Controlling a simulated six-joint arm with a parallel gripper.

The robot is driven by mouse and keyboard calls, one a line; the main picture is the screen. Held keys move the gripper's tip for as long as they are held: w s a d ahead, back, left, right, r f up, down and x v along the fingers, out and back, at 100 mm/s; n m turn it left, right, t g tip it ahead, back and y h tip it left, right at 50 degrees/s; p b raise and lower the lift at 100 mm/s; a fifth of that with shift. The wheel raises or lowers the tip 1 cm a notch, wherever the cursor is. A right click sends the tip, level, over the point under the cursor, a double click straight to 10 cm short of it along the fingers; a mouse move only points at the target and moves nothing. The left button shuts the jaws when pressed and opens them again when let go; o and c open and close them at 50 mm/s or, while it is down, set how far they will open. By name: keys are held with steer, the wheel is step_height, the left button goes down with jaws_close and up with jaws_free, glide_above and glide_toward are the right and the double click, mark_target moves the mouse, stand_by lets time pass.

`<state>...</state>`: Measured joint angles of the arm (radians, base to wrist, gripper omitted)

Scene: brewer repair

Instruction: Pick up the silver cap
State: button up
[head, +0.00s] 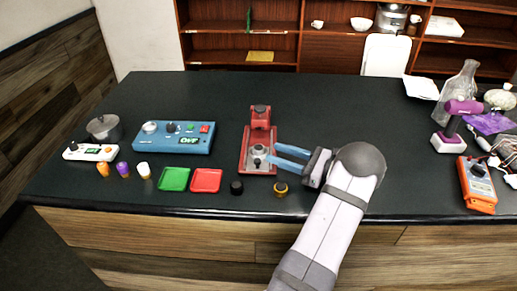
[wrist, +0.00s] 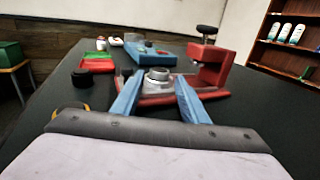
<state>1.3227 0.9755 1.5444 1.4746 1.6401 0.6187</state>
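The silver cap (head: 258,150) sits on the front part of the base of a red brewer-like device (head: 260,120). In the wrist view the silver cap (wrist: 158,78) stands upright, centred ahead between the blue fingers. My gripper (head: 273,153) comes in from the right, low over the red base. Its fingers (wrist: 157,84) are spread open, with the tips close to the cap, one on each side. I cannot tell whether either finger touches it.
The red device's upright (wrist: 212,68) stands close behind the right finger. A black cap (head: 237,187) and a dark yellow-ringed part (head: 281,189) lie near the front edge. Red (head: 206,181) and green (head: 174,179) trays and a blue control box (head: 174,137) are at left.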

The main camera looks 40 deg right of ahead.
mark_target(264, 149)
steer(key=shift+w+a+f, duration=0.1)
steer(key=shift+w+a, duration=0.15)
steer(key=shift+w, duration=0.35)
steer(key=shift+w, duration=0.1)
steer(key=shift+w+a+p, duration=0.2)
steer(key=shift+w+p, duration=0.15)
steer(key=shift+p, duration=0.05)
steer(key=shift+p+x, duration=0.85)
steer(key=shift+x, duration=1.75)
steer(key=c, duration=0.9)
